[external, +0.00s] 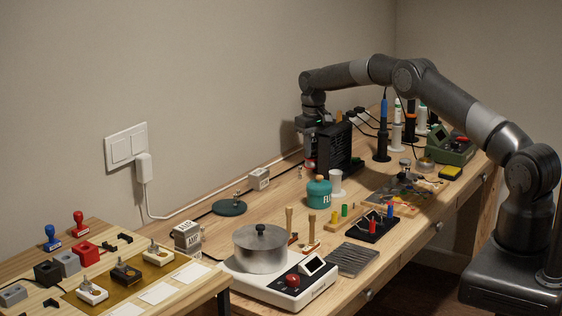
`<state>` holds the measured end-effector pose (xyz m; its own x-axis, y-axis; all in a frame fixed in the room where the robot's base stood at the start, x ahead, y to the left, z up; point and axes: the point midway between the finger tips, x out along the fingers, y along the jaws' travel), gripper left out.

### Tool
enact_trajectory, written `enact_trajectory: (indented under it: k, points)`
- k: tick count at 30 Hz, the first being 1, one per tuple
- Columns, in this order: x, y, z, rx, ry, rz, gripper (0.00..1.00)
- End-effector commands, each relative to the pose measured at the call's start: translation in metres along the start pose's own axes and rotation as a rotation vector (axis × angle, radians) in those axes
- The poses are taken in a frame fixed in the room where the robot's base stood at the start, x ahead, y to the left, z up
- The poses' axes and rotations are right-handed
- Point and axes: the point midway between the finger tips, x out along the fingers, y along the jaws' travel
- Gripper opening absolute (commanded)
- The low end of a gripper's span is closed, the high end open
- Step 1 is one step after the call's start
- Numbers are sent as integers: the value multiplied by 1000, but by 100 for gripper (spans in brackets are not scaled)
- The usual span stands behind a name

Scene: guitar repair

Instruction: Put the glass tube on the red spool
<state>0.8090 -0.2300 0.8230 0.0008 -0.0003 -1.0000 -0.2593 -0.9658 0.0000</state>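My gripper (309,137) points down at the far end of my arm, over the back of the bench near the wall, beside a black ribbed box (334,147). The box partly hides it, and its fingers are too small and dark to tell open from shut. A small red thing with a pale part (309,163) shows directly below the gripper; it may be the red spool, but I cannot tell whether the gripper touches it. I cannot make out the glass tube. A white spool (337,183) stands in front of the black box.
A teal canister (319,193) stands beside the white spool. A metal pot (261,249) sits on a white scale (281,284) at the front. Upright soldering tools (383,142) and a green device (450,148) are at the right.

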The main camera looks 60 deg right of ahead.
Motion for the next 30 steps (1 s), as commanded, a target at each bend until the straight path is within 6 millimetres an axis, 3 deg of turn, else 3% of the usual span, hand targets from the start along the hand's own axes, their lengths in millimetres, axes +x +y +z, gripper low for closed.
enact_trajectory:
  k: [7,17,30]
  points:
    - [0,0,0,0,-1,0,45]
    - [-7,0,0,0,0,0,45]
    - [-93,0,-1,-1,3,1,45]
